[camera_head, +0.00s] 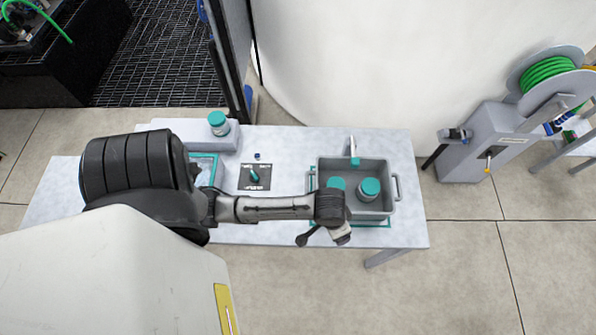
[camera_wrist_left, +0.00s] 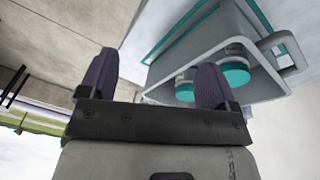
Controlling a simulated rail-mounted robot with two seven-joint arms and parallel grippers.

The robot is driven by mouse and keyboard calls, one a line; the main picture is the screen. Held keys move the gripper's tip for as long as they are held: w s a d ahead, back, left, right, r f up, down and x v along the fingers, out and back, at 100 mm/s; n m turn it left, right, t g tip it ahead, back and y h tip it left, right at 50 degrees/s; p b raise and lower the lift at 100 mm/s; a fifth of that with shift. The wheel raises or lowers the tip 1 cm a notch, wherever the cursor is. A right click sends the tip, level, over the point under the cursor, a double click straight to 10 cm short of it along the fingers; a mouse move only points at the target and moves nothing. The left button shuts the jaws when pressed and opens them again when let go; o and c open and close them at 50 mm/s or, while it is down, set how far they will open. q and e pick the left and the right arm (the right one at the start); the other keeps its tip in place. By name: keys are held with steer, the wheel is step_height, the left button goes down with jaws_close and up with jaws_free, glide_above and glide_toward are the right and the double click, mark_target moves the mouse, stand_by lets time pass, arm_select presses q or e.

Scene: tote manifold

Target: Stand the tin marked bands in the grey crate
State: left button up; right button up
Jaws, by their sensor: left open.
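The grey crate (camera_head: 377,212) stands on the right part of the table, inside a teal outline. It holds two tins with teal lids, a left tin (camera_head: 337,184) and a right tin (camera_head: 369,189). A third teal-lidded tin (camera_head: 218,123) stands upright on a pale raised block at the back left. No marking is legible, so I cannot tell which tin is marked bands. My left gripper (camera_head: 325,236) is open and empty over the crate's front left edge. Its spread fingers (camera_wrist_left: 155,80) show in the left wrist view, with the crate (camera_wrist_left: 213,38) beyond. My right gripper is not in view.
A dark mat (camera_head: 246,184) with a small teal item lies mid-table. A teal-edged tray (camera_head: 207,157) is partly hidden by my arm. A pale upright fixture (camera_head: 351,144) stands behind the crate. A hose reel machine (camera_head: 490,140) is off to the right.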

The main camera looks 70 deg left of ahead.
arm_select(q)
steer(key=s+a+r+m+t, duration=0.1)
steer(key=s+r+m, duration=0.2)
steer(key=s, duration=0.8)
step_height(320, 180, up, 2)
steer(key=shift+r+y, duration=0.2)
steer(key=shift+y, duration=0.2)
steer(key=shift+c, duration=0.3)
